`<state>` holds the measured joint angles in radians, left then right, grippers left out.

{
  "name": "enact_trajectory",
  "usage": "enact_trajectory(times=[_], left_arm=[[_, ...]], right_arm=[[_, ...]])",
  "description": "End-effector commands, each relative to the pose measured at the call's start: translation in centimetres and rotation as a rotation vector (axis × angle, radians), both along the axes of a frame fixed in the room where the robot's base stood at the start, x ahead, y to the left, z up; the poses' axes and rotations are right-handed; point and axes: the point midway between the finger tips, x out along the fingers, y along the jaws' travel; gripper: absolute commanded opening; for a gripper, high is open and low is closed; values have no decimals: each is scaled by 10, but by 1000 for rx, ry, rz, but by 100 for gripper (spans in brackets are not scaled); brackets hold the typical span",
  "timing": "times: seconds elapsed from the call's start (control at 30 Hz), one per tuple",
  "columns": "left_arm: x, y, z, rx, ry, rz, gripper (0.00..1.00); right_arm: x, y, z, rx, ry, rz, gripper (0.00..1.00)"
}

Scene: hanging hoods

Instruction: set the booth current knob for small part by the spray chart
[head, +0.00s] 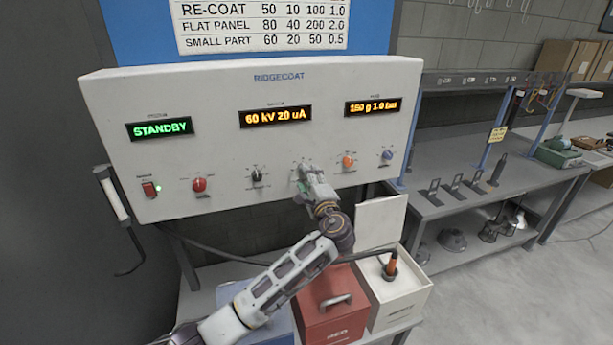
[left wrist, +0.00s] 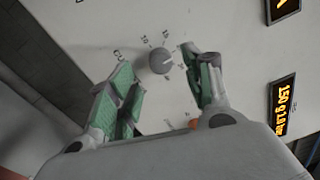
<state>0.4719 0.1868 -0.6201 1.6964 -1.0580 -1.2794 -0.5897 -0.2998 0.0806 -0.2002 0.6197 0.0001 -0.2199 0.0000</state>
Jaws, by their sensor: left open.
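The booth control panel (head: 225,120) carries a row of knobs. Its middle display (head: 276,116) reads 60 kV 20 uA. The spray chart (head: 262,25) above has a SMALL PART row reading 60, 20, 50, 0.5. My left gripper (head: 304,180) is at the panel, over the knob between the black and orange ones. In the left wrist view a round grey knob (left wrist: 160,61) with a pale pointer mark and printed scale sits between the open green-padded fingers, with gaps on both sides. In the head view the gripper mostly hides this knob. My right gripper is out of view.
Neighbouring knobs are black (head: 257,175), orange (head: 347,161) and blue (head: 387,155); a red one (head: 199,185) and a red switch (head: 149,189) lie left. A red box (head: 325,308) and a white box (head: 402,298) stand below. A grey bench (head: 465,190) is at right.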

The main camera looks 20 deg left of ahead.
Motion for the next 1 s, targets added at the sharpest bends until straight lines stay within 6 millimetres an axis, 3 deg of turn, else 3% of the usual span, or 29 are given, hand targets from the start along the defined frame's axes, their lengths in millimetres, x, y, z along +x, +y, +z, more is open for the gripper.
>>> enact_trajectory(times=[0.5, 1.0], left_arm=[[-60, -40, -5, -1, 3, 0, 50], [-70, -46, -5, 0, 2, 0, 50]], right_arm=[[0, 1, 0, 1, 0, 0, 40], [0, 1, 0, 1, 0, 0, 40]])
